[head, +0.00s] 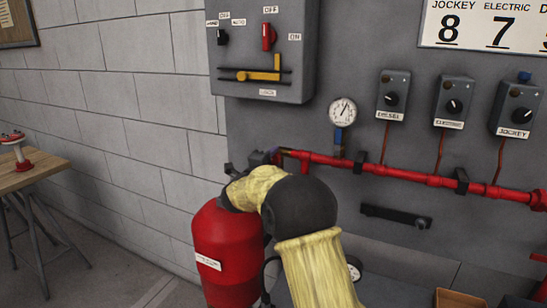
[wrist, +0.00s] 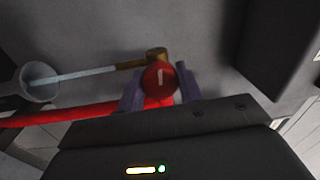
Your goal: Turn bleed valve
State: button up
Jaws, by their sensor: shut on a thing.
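The bleed valve's round red knob (wrist: 160,80) shows in the wrist view, with a short white mark standing nearly upright on its face. A brass fitting (wrist: 156,54) sits just above it, with a pale tube leading left to a grey cup (wrist: 38,82). My gripper (wrist: 159,88) is shut on the knob, one finger on each side. In the head view my gripper (head: 255,160) is at the left end of the red pipe (head: 400,174), above the red tank (head: 227,250). My arm hides the knob there.
A pressure gauge (head: 342,111) stands above the pipe, right of my gripper. A control box (head: 262,50) hangs above. Three switch boxes, including the diesel one (head: 393,95), are on the wall at right. A wooden table (head: 30,172) stands at far left.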

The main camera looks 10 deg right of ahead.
jog(key=n+p, duration=0.2)
jog(key=n, duration=0.2)
jog(key=shift+a+r, duration=0.1)
jog(key=shift+r, duration=0.05)
jog(key=n+p, duration=0.2)
jog(key=n, duration=0.1)
jog(key=shift+n+t+y, duration=0.3)
jog(key=shift+n+y, duration=0.1)
jog(key=n+p, duration=0.3)
jog(key=n, duration=0.1)
jog(key=shift+n+p, duration=0.3)
jog(key=shift+p, duration=0.1)
jog(key=shift+n+p, duration=0.6)
jog(key=shift+n, duration=0.3)
jog(key=shift+f, duration=0.2)
jog(key=o, duration=1)
